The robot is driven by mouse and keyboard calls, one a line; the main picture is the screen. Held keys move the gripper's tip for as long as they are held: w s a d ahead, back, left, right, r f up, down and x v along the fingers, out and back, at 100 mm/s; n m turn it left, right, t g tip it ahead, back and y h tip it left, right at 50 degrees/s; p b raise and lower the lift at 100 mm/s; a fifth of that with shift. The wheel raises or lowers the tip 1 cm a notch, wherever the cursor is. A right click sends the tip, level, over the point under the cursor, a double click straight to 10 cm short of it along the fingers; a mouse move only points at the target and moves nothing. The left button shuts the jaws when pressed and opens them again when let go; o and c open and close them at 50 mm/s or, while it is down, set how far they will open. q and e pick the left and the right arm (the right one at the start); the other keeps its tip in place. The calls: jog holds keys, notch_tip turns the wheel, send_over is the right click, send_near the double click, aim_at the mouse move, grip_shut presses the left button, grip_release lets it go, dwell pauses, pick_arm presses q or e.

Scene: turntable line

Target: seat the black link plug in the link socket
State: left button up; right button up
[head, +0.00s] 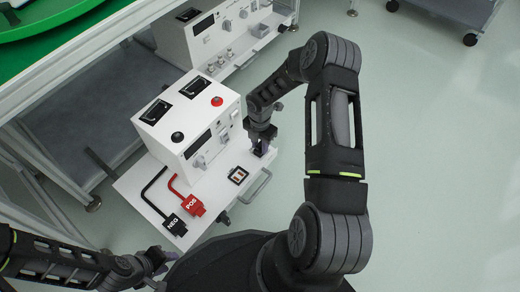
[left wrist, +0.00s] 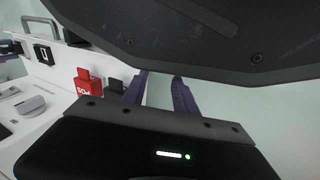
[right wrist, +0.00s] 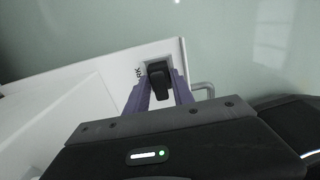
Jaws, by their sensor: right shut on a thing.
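The black link plug (right wrist: 159,80) stands between the purple fingers of my right gripper (right wrist: 160,95), over the pale square beside lettering ending in "RK". My right gripper is shut on it; whether the plug still touches the board is hard to tell. In the head view my right gripper (head: 260,150) is low over the board's right end. The link socket (head: 238,175), a small dark-framed square, lies just left of and nearer than that gripper. It appears empty. My left gripper (left wrist: 159,92) is open and empty, in front of the board near the NEG plug.
A white meter box (head: 187,120) stands on the white board (head: 140,190) behind the socket. A red POS plug (head: 194,206) and black NEG plug (head: 174,225) with cables sit at the front left. A metal handle (head: 262,184) edges the board's right side.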

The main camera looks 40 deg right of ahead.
aim_at(260, 144)
grip_shut()
notch_tip(260, 144, up, 10)
jog(key=p, duration=0.4)
dwell(0.3)
dwell(0.4)
